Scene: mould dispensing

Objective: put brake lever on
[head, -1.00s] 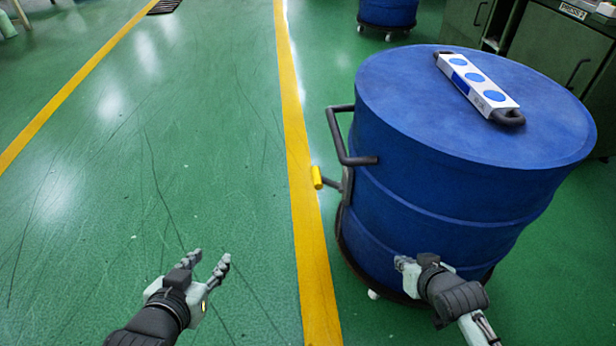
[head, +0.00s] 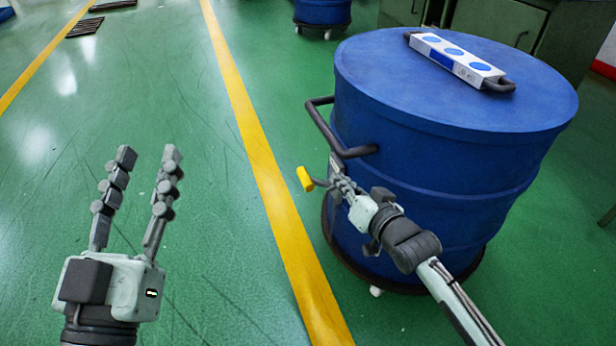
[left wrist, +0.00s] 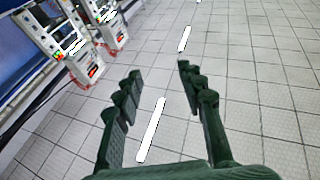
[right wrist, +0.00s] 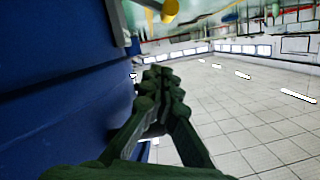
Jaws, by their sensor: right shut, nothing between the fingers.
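The brake lever (head: 305,179) has a yellow tip on a dark bent rod, low on the left side of the blue drum (head: 420,150), below its side handle. Its yellow tip also shows at the top of the right wrist view (right wrist: 170,11). My right gripper (head: 337,172) is shut and empty, with its fingers close beside the drum wall and just right of the lever's rod. The fingers hide part of the rod, and I cannot tell whether they touch it. My left gripper (head: 148,154) is open and empty over the floor, well left of the drum.
A dark bent handle (head: 335,135) sticks out from the drum above the lever. A white and blue panel (head: 460,58) lies on the drum lid. Another blue drum (head: 322,12) and green cabinets (head: 490,30) stand behind.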

